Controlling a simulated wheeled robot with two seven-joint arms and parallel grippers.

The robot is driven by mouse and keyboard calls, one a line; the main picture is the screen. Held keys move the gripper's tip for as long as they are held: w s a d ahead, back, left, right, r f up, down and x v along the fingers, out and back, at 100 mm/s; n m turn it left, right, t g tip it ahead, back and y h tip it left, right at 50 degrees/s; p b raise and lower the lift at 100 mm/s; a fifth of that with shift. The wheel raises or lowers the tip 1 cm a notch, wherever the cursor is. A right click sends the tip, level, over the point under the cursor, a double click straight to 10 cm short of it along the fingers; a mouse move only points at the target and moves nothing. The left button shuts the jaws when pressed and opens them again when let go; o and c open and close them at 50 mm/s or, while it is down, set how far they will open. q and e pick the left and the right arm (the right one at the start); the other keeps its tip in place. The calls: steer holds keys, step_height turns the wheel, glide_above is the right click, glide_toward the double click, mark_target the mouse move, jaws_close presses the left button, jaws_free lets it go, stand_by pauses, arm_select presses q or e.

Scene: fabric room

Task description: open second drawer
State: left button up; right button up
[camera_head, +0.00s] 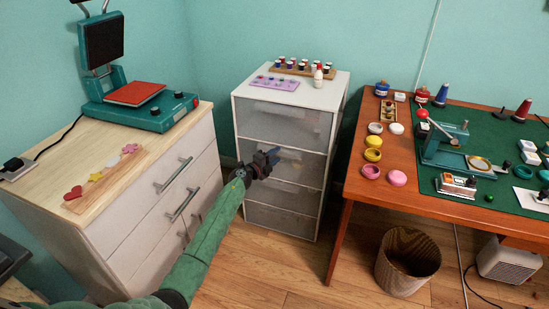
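A white drawer unit (340,95) with several frosted drawer fronts stacked one above another stands against the wall in the middle. Its top drawer front (285,123) looks closed. My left gripper (271,158) is at the left part of the second drawer front (308,168), with my green arm reaching up from the lower left. The gripper covers part of that front. The second drawer looks closed or nearly so. I cannot tell whether the fingers touch it or whether they are open or shut. My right gripper is not in view.
Left is a wooden-topped dresser (130,190) with metal handles and a teal press (140,108). Paint pots (303,66) stand on the drawer unit. Right is a wooden table (350,187) with tools, and a woven basket (407,262) on the floor. Floor before the unit is clear.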

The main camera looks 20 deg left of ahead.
arm_select(q)
jaws_close()
steer(key=shift+s, duration=0.15)
